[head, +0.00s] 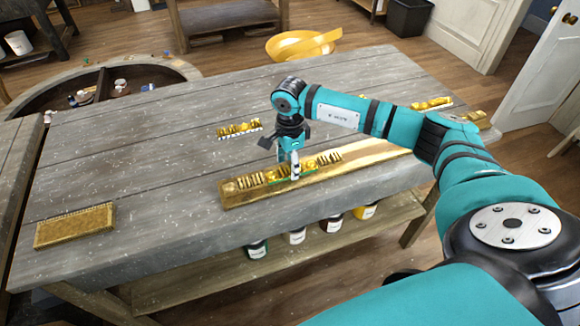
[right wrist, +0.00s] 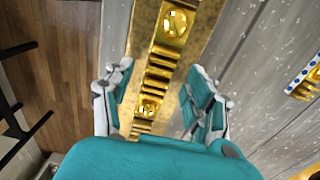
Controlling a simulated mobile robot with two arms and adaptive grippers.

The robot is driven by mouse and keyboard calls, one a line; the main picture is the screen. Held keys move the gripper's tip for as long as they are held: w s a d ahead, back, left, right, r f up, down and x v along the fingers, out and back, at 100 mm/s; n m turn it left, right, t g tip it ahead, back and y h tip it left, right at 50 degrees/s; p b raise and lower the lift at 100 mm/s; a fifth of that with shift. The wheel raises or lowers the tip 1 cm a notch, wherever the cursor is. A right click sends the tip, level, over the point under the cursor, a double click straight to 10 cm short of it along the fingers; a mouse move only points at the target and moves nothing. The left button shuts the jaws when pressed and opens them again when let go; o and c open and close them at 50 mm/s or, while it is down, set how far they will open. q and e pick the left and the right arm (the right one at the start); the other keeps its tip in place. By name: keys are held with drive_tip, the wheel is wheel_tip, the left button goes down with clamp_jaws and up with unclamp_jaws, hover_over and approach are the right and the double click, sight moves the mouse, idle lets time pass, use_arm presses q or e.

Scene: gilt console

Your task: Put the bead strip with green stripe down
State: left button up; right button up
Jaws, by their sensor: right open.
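The bead strip with green stripe (head: 304,172) lies on the long gilt board (head: 375,151) near the front edge of the table. A thin green edge shows below its gold beads. My right gripper (head: 291,165) points down just over the strip and covers part of it. In the right wrist view my right gripper (right wrist: 160,95) is open, with its fingers on either side of the gilt board (right wrist: 143,25) and gold ribbed ornament (right wrist: 160,66) between them. No green stripe can be made out there. My left gripper is not in view.
Another gold strip (head: 240,128) with a dotted edge lies behind the board; it also shows in the right wrist view (right wrist: 306,82). A gold block (head: 75,226) lies at the table's left. More gold pieces (head: 432,103) lie at the right. Grey tabletop (head: 150,150) is clear at left.

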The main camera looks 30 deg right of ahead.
wheel_tip(320, 180, up, 11)
drive_tip(key=b, duration=0.3)
drive_tip(key=shift+f, duration=0.15)
